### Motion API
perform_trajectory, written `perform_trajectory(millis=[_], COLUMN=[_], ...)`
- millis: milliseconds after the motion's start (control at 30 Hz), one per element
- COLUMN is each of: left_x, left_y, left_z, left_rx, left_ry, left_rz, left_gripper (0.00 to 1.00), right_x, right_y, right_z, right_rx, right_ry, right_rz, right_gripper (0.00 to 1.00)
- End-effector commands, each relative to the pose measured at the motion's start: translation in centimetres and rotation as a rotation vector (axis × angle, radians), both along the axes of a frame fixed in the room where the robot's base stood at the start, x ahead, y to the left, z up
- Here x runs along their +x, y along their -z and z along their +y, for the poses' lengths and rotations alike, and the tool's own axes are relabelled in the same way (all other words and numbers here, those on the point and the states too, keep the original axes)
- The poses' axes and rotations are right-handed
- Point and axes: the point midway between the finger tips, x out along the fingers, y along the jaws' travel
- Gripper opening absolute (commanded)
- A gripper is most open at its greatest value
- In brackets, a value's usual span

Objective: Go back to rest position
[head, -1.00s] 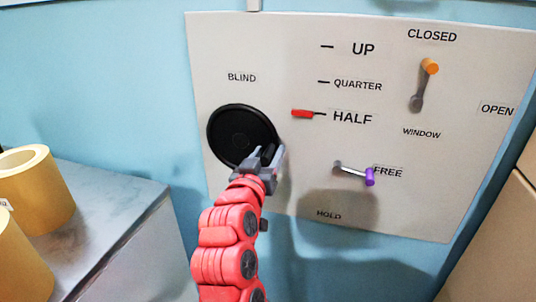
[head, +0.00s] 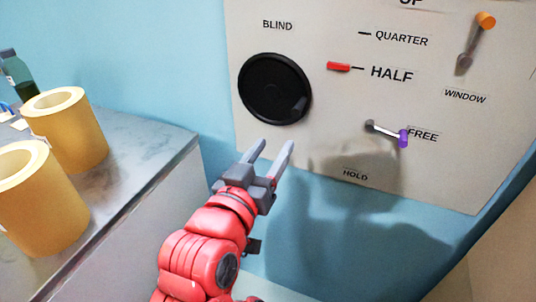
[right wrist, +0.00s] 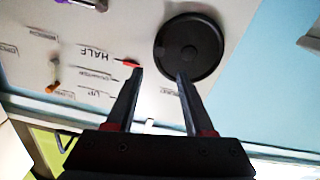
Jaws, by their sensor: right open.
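My right gripper (head: 272,152) is open and empty, below the black blind dial (head: 268,90) and apart from it. In the right wrist view, both fingers of the gripper (right wrist: 160,75) show with nothing between them, and the dial (right wrist: 189,48) lies beyond the right finger. The red arm comes in from the bottom of the head view. The white wall panel (head: 330,130) carries the dial, a red pointer (head: 339,66) at HALF, an orange-tipped window lever (head: 476,42) and a purple-tipped lever (head: 387,132) at FREE. My left gripper is not in view.
A grey worktop (head: 130,150) on the left holds two tan paper rolls, one behind (head: 68,130) and one in front (head: 40,200), and a dark green bottle (head: 16,72). A beige surface (head: 500,260) stands at the lower right. The space between worktop and panel is open.

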Motion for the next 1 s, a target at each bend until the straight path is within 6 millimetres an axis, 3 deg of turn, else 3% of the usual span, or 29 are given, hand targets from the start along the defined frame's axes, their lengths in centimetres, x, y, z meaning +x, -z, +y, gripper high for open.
perform_trajectory(millis=[200,667,833,1000], left_x=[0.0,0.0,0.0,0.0], left_y=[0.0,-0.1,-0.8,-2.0], left_z=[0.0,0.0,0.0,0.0], left_rx=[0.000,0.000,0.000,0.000], left_ry=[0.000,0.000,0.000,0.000], left_rz=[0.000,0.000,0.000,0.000], left_gripper=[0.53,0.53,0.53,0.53], right_x=[-1.3,-1.1,1.8,6.9], right_y=[0.0,-0.2,-1.9,-1.3], right_z=[0.4,0.5,2.0,6.6], right_rx=[0.000,-0.013,-0.185,-0.476], right_ry=[0.000,0.000,-0.040,-0.210], right_rz=[0.000,-0.008,-0.108,-0.263], right_gripper=[0.53,0.53,0.53,0.53])
